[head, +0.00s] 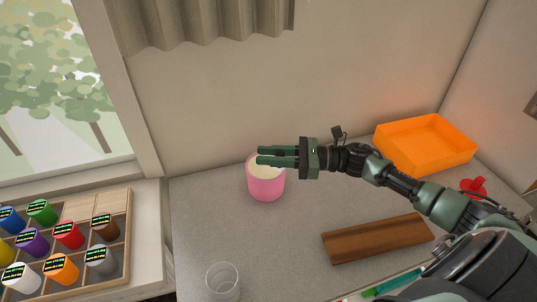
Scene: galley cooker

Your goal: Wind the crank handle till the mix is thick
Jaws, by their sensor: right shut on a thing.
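A pink pot (266,184) stands upright on the grey counter near the back wall, with a pale cream mix (262,171) showing at its mouth. My right gripper (258,155) reaches in from the right and lies level across the top of the pot. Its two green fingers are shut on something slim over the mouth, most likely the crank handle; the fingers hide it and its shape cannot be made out. How thick the mix is cannot be told. My left gripper is out of view.
An orange bin (425,145) stands at the back right, with a red object (474,187) near it. A wooden board (377,239), a green pen-like item (392,283) and a clear glass (223,281) lie nearer. A divided tray (127,232) of coloured jars is left. Counter left of the pot is clear.

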